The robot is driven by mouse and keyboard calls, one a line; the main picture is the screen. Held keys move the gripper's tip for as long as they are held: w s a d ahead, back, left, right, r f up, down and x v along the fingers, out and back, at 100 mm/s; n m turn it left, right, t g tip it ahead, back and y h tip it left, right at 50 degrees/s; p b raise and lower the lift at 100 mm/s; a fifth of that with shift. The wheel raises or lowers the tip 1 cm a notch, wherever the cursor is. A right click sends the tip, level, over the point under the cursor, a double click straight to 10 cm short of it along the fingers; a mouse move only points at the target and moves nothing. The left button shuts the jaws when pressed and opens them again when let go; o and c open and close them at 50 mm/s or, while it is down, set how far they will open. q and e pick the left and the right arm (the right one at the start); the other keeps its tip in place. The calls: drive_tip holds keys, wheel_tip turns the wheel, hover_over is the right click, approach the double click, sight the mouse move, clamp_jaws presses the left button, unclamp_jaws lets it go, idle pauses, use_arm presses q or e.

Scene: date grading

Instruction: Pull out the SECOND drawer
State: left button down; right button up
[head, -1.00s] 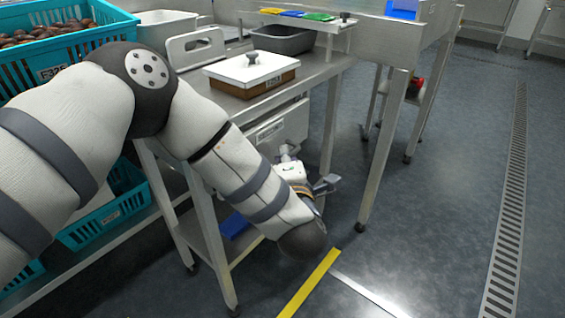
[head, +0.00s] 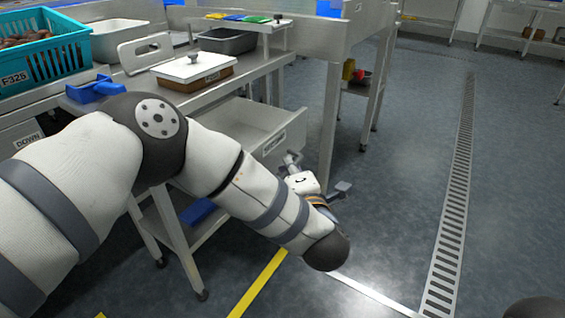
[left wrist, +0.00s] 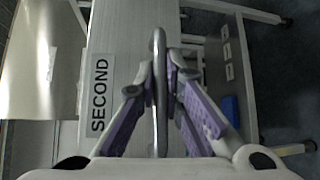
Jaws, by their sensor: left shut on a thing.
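The SECOND drawer (head: 232,124) hangs out of the steel table in the head view, its pale, empty-looking inside partly visible. Its front carries a white label (head: 274,143). My left gripper (head: 292,162) is at the drawer front. In the left wrist view its purple-padded fingers (left wrist: 160,82) are shut on the metal bar handle (left wrist: 158,45). My forearm hides part of the drawer's side. My right gripper is out of view.
A white-lidded brown box (head: 194,70) and a grey tub (head: 222,40) stand on the table above. A teal crate (head: 45,62) of dates is at the left. Open floor (head: 395,170) with a drain grate (head: 457,190) lies to the right.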

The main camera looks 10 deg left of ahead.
use_arm(q)
drive_tip(key=shift+d, duration=0.25)
drive_tip(key=c, duration=1.7)
unclamp_jaws()
drive_tip(key=shift+s, duration=0.1)
drive_tip(key=v, duration=1.2)
